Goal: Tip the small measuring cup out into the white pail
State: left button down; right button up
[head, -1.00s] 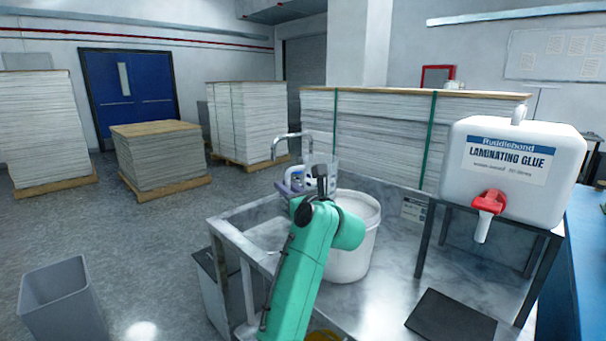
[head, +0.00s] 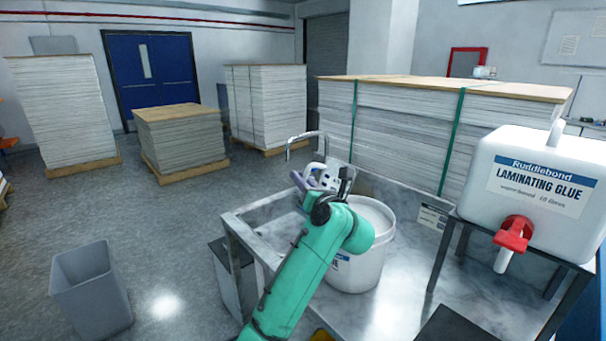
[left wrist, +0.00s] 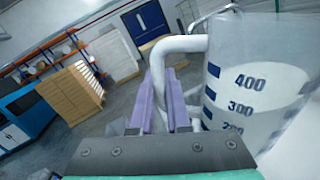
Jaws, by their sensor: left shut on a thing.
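In the head view the gripper (head: 306,182) holds the cup (head: 340,167) above the back left part of the white pail (head: 360,268). The cup looks tilted; my arm hides part of it. The pail stands upright on the metal bench, its open top partly behind my arm. I see no stream falling. My right gripper is out of view.
A tap (head: 305,137) rises behind the cup. The glue container (head: 535,190) with a red spigot stands on a metal stand to the right. A grey bin (head: 92,290) stands on the floor at left.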

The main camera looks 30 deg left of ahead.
pick_arm(q)
jog(key=r+m+p, duration=0.1)
jog(key=m+p, duration=0.1)
jog(key=p, duration=0.1)
jog(key=r+m+p, duration=0.1)
jog(key=m+p, duration=0.2)
jog(key=shift+w+d+r+t, duration=0.1)
jog(key=shift+w+d+t, duration=0.1)
jog(key=shift+t, duration=0.2)
jog(key=shift+w+d+f+m+p, duration=0.15)
jog(key=shift+d+m+p, duration=0.1)
jog(key=shift+m+p, duration=0.3)
jog(key=shift+s+d+f+m+p, duration=0.1)
jog(key=shift+d+m+p, duration=0.15)
jog(key=shift+m+p, duration=0.25)
jog(key=shift+d+f+t, duration=0.15)
jog(key=shift+d+t, duration=0.05)
jog(key=shift+t, duration=0.1)
jog(key=shift+f, duration=0.2)
